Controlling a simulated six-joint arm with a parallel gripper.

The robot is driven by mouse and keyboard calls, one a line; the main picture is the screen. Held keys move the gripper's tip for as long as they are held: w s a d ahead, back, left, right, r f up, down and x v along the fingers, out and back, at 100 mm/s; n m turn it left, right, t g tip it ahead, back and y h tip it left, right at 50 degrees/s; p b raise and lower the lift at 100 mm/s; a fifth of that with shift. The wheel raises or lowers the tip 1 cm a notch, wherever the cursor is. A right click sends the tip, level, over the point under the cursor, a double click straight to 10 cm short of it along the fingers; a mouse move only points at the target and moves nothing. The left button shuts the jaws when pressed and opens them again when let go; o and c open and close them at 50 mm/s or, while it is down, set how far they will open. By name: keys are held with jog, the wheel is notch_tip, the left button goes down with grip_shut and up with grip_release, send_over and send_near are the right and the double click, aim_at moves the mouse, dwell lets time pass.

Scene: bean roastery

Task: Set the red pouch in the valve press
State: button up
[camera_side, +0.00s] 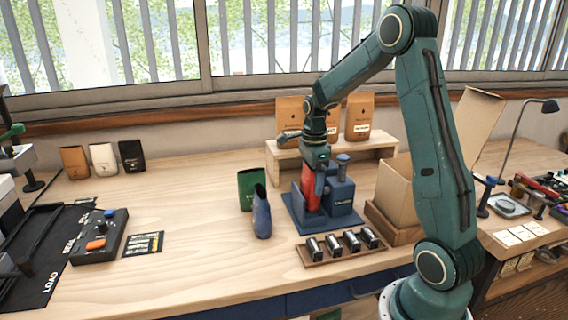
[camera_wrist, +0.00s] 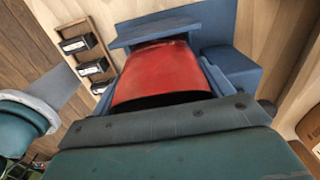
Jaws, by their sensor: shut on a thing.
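The red pouch (camera_side: 310,188) is upright under my gripper (camera_side: 317,163) in the side view, within the blue valve press (camera_side: 341,194). My gripper is shut on the pouch's upper part. In the wrist view the red pouch (camera_wrist: 163,75) fills the middle, between blue parts of the valve press (camera_wrist: 229,72). My gripper's dark edge (camera_wrist: 165,122) covers its near end. The pouch's lower end is hidden, so I cannot tell whether it touches the press base.
A green pouch (camera_side: 249,188) and a dark blue pouch (camera_side: 262,218) stand left of the press. A wooden tray (camera_side: 318,262) with several small canisters lies in front. An open carton (camera_side: 393,190) stands at right, a wooden shelf (camera_side: 374,143) behind.

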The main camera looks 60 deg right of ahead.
jog(key=shift+f, duration=1.65)
jog(key=o, duration=1.2)
jog(key=shift+c, duration=0.2)
jog(key=shift+r, duration=3.45)
jog(key=shift+a+r, duration=0.1)
